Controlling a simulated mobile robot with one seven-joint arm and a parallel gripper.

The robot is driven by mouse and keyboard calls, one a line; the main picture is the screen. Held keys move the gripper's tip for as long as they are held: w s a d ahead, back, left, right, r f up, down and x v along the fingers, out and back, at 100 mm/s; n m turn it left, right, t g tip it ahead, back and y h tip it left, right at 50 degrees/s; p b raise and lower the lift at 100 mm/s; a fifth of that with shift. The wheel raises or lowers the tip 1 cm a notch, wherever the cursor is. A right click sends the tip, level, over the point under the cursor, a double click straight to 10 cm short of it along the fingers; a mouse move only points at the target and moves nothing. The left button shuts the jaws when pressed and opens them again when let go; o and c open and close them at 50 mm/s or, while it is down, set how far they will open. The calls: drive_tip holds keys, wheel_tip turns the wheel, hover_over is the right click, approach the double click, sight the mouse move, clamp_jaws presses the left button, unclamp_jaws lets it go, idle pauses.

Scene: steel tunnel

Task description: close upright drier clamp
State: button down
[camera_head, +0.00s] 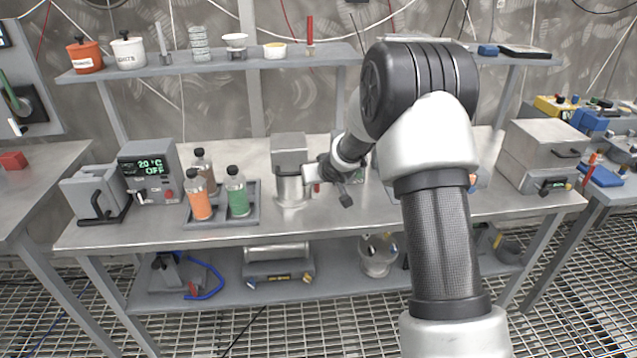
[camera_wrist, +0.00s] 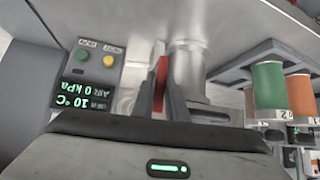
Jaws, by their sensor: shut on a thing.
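The upright drier (camera_head: 291,160) stands on the bench, left of my arm, with a boxy grey head above a round metal body. In the wrist view its metal cylinder (camera_wrist: 188,68) is just right of my fingers. A red clamp lever (camera_wrist: 161,72) shows beside the cylinder, between my fingertips. My gripper (camera_head: 314,183) is at the right side of the drier; in the wrist view my gripper (camera_wrist: 160,98) is shut on the red lever. The latch part of the clamp is hidden, so how far it is closed cannot be told.
A bottle rack (camera_head: 245,216) with several bottles stands left of the drier. A control panel (camera_wrist: 88,80) with a green display and two buttons is close beside my gripper. A shelf (camera_head: 215,65) runs above the bench. Bare bench lies in front of the drier.

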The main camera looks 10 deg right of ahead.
drive_tip(key=shift+a, duration=0.3)
drive_tip(key=c, duration=1.8)
unclamp_jaws()
drive_tip(key=shift+f, duration=0.1)
drive_tip(key=shift+o, duration=0.2)
drive_tip(key=shift+d, duration=0.15)
drive_tip(key=p+v, duration=0.4)
drive_tip(key=v, duration=1.3)
drive_tip(key=shift+s, duration=0.15)
